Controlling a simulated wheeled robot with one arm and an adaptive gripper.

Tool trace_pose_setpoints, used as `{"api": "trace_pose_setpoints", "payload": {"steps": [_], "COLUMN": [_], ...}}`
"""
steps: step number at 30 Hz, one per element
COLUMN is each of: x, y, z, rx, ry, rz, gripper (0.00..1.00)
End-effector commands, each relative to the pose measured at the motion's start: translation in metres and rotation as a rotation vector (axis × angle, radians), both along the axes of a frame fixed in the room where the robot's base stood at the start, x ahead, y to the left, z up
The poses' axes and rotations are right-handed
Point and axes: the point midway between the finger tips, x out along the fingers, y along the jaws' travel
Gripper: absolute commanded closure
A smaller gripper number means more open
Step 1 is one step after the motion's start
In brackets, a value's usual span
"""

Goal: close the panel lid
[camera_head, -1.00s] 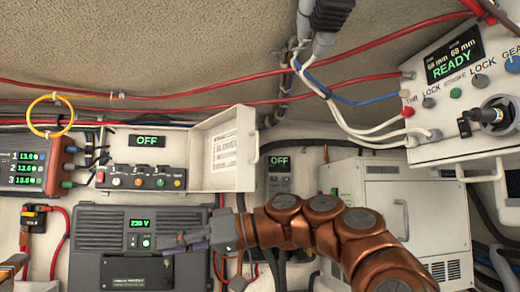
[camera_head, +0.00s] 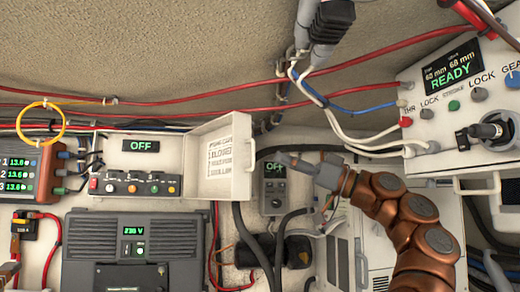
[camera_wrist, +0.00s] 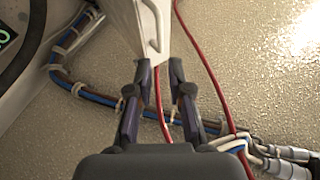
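The panel lid (camera_head: 218,160) is a white, box-edged cover with a printed label inside. It stands swung open at the right side of the switch panel (camera_head: 115,160), which has an OFF display and a row of coloured knobs. A white handle (camera_head: 252,153) is on the lid's right edge. My gripper (camera_head: 283,160) is just right of the lid, apart from it in the head view. In the wrist view my gripper (camera_wrist: 160,66) is open, its dark fingers spread with no object held. The lid (camera_wrist: 134,25) and its handle (camera_wrist: 155,28) show just beyond the fingertips; contact is unclear.
A grey box with an OFF display (camera_head: 275,190) is behind and below my gripper. A black inverter (camera_head: 135,250) is below the panel. Red cables (camera_head: 300,100) run above. A READY control box (camera_head: 460,100) is at right, and a white cabinet (camera_head: 345,255) is below my arm.

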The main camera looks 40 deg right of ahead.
Motion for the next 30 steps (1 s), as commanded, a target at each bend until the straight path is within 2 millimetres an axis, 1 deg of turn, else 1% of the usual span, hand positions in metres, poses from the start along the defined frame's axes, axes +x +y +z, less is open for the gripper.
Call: {"api": "trace_pose_setpoints", "payload": {"steps": [5,15,19,26,30], "x": [0.014,0.05,0.056,0.056,0.056], "y": [0.01,0.036,0.04,0.041,0.041], "z": [0.006,0.024,0.027,0.027,0.027], "rx": [-0.001,-0.001,0.002,0.001,0.001], "ry": [0.003,0.006,0.004,0.003,0.003], "rz": [0.002,0.003,0.002,0.001,0.001], "gripper": [0.81,0.81,0.81,0.81,0.94]}}
